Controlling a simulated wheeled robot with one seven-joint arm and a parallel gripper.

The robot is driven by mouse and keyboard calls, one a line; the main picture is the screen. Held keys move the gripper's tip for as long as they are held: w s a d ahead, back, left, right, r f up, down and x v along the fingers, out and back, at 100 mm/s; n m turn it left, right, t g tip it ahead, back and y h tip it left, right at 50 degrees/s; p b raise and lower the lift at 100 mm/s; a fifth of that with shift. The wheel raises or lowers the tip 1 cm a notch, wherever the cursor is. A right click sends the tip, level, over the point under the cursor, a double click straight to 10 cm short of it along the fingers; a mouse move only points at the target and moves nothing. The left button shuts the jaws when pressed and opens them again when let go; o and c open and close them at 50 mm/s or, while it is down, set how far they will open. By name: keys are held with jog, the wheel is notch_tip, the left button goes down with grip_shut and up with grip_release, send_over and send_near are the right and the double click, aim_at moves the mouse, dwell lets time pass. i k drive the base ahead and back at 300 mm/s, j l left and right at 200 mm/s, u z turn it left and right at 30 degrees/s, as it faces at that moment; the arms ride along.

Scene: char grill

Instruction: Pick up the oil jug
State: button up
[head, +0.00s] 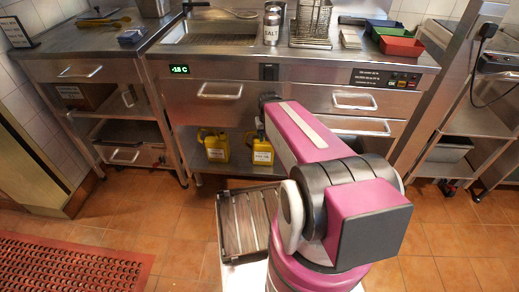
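Two yellow oil jugs with white labels stand upright on the low shelf under the steel counter. The left oil jug (216,148) shows almost whole. The right oil jug (262,152) stands just left of my forearm. My magenta arm reaches forward from the lower right toward the shelf. Its dark end is just above and behind the right jug's top. My gripper's fingers cannot be made out there, being dark and partly behind my arm. I cannot tell whether they touch the jug.
The steel counter (330,66) with drawers overhangs the shelf. On it are a salt shaker (271,26), a wire basket (311,22) and coloured trays (400,45). A slatted dark crate (246,222) is beside my arm. A red mat (70,268) lies on the left floor.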

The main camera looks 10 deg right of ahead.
aim_at(263, 154)
jog(key=l+u, duration=0.15)
jog(key=u, duration=0.3)
jog(key=l+u, duration=0.1)
jog(key=u, duration=0.4)
jog(key=k+l+u, duration=0.1)
jog(key=u, duration=0.85)
jog(key=k+l+u, duration=0.1)
jog(key=k+u, duration=0.4)
jog(key=k+z, duration=0.4)
jog(key=k+l+z, duration=0.2)
jog(key=k+z, duration=0.35)
jog(key=z, duration=0.2)
jog(key=k+z, duration=0.2)
jog(key=z, duration=0.15)
jog(key=k+z, duration=0.2)
jog(key=z, duration=0.2)
jog(key=k+l+z, duration=0.15)
jog(key=z, duration=0.2)
jog(key=i+j, duration=0.8)
